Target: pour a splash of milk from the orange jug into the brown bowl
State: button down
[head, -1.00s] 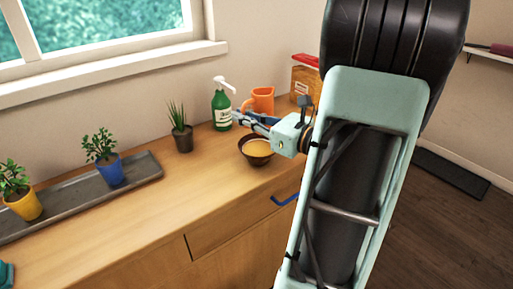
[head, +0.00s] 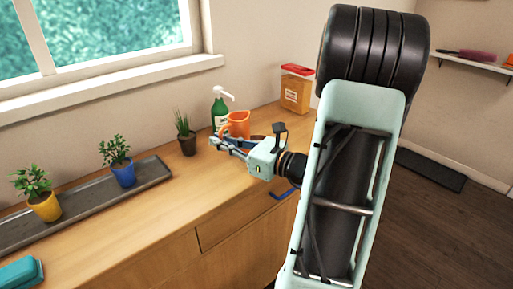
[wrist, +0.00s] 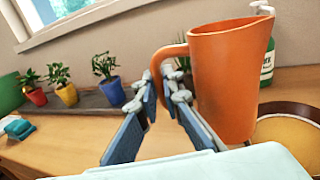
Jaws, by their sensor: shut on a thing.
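The orange jug (head: 238,124) is held close to upright near the back of the wooden counter, in front of the green bottle. In the wrist view the jug (wrist: 226,85) fills the upper right, its handle toward my gripper (wrist: 163,85). The fingers are closed around the lower handle. In the head view my gripper (head: 214,142) comes in from the right, partly in front of the jug. The brown bowl (wrist: 290,107) shows at the right edge of the wrist view, beside the jug, with a tan inside. In the head view my gripper mostly hides it. The jug's contents are not visible.
A green pump bottle (head: 219,105) stands close behind the jug. A small dark pot with a plant (head: 187,144) is to its left. A grey tray (head: 80,210) holds potted plants farther left. A box with a red lid (head: 296,92) stands at back right.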

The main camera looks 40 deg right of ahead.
aim_at(223, 129)
jog(key=shift+d+r+m+p, duration=0.6)
jog(key=shift+p, duration=0.35)
jog(key=shift+r+m+t+p, duration=0.3)
jog(key=shift+r+m+p, duration=0.4)
jog(key=shift+m+p, duration=0.15)
jog(key=shift+a, duration=0.1)
jog(key=shift+f, duration=0.15)
jog(key=shift+r+m, duration=0.35)
jog(key=shift+m, duration=0.2)
jog(key=shift+r+p, duration=0.1)
jog(key=shift+p, duration=0.2)
